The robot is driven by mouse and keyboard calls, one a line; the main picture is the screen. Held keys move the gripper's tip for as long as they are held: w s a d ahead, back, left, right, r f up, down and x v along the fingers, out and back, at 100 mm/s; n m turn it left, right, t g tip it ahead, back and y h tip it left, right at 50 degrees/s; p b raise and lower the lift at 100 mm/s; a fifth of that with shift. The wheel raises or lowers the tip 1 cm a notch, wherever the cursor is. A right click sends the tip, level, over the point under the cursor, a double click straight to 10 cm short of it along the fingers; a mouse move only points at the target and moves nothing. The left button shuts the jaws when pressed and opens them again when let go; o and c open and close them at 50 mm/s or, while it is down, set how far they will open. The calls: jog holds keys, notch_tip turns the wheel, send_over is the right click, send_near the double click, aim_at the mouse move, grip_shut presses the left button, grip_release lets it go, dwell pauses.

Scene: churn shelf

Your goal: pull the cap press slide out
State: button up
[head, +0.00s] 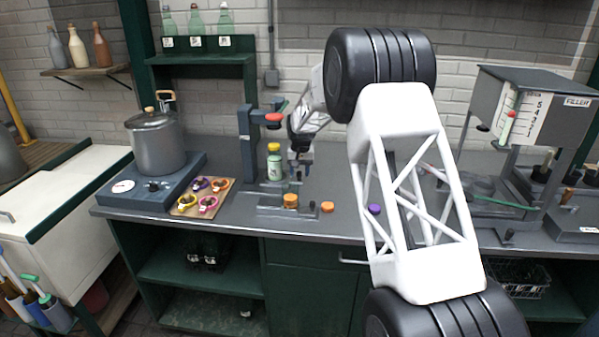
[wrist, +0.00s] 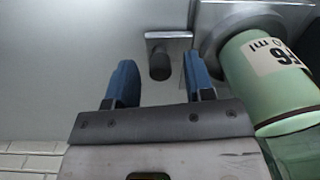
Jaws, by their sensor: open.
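In the wrist view the bottle (wrist: 262,80) stands on the grey slide (wrist: 207,18), at right. A small plate with a dark handle knob (wrist: 160,66) shows beside it. My gripper (wrist: 157,75) is open, with one blue finger on either side of the knob in that view; I cannot tell whether they touch it. In the head view my gripper (head: 300,160) is just right of the bottle, its fingertips too small to read.
A pot (head: 158,145) on a hot plate and a board of coloured clips (head: 203,197) are at left. Orange caps (head: 327,207) and a purple cap (head: 374,209) lie near the bench front. The filler (head: 540,105) stands at right. My arm hides some bench.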

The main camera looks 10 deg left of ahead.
grip_shut()
dwell(0.3)
jog(key=shift+d, duration=5.8)
grip_release()
notch_tip(320, 180, up, 8)
jog(key=shift+d+f, duration=0.15)
